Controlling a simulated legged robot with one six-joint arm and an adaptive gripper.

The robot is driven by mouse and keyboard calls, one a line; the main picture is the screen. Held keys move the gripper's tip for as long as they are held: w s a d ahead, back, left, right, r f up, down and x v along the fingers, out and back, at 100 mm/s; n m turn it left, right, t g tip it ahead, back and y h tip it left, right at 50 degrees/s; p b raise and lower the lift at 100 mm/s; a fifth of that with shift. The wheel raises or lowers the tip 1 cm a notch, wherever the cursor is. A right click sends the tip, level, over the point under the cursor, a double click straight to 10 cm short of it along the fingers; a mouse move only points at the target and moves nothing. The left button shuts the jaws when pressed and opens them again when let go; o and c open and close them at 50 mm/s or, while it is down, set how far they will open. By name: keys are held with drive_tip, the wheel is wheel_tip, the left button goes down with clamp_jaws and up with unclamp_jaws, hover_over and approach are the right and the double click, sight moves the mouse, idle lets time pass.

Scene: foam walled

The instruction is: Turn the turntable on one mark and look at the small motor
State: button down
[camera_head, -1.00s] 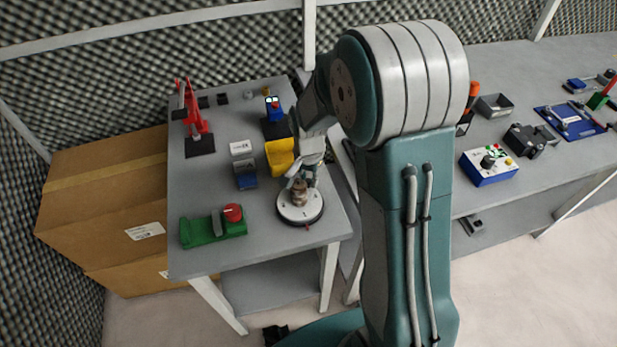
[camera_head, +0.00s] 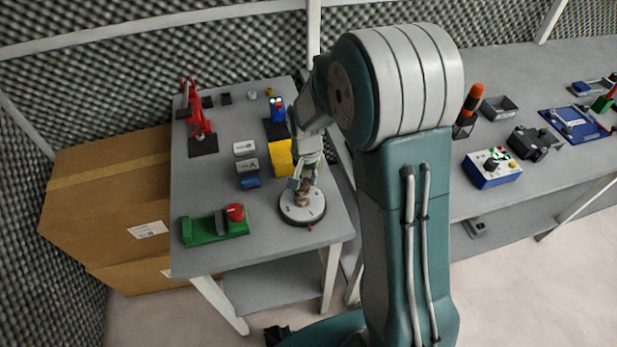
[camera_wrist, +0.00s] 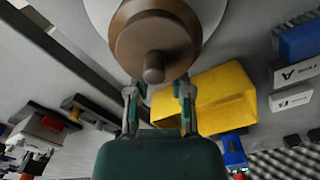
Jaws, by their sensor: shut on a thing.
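The turntable (camera_head: 290,214) is a round dark base with a white disc, near the front right corner of the left table. Its white disc also shows at the top of the wrist view (camera_wrist: 98,14). The small motor (camera_head: 302,201) is a brown, stepped round body at the middle of the disc. In the wrist view the motor (camera_wrist: 152,40) shows its round end with a stubby shaft. My gripper (camera_wrist: 158,88) is shut on the motor, one finger on each side. The finger contacts are partly hidden by the motor's rim.
A yellow bin (camera_head: 281,158) stands close behind the turntable. A green fixture with a red knob (camera_head: 215,228) is at front left. A red press (camera_head: 198,130) stands at back left. Bare tabletop lies between.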

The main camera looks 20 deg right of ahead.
sight(285, 193)
drive_tip(key=shift+w+a+f+n, duration=0.1)
drive_tip(key=shift+a+n, duration=0.3)
drive_tip(key=shift+n, duration=0.55)
drive_tip(key=shift+w+a+n, duration=0.1)
drive_tip(key=shift+a+n, duration=0.25)
drive_tip(key=shift+n, duration=0.6)
drive_tip(key=shift+a+n, duration=0.35)
drive_tip(key=shift+n, duration=0.5)
drive_tip(key=shift+a+n, duration=0.35)
drive_tip(key=shift+n, duration=0.5)
drive_tip(key=shift+s+a+n, duration=0.1)
drive_tip(key=shift+a+n, duration=0.3)
drive_tip(key=shift+n, duration=0.55)
drive_tip(key=shift+s+a+n, duration=0.1)
drive_tip(key=shift+a+n, duration=0.25)
drive_tip(key=shift+n, duration=0.6)
drive_tip(key=shift+s+a+n, duration=0.2)
drive_tip(key=shift+a+n, duration=0.1)
drive_tip(key=shift+n, duration=0.55)
drive_tip(key=shift+s+a+n, duration=0.15)
drive_tip(key=shift+a+n, duration=0.15)
drive_tip(key=shift+n, duration=0.55)
drive_tip(key=c, duration=0.5)
unclamp_jaws()
drive_tip(key=shift+a, duration=0.1)
drive_tip(key=shift+c, duration=0.2)
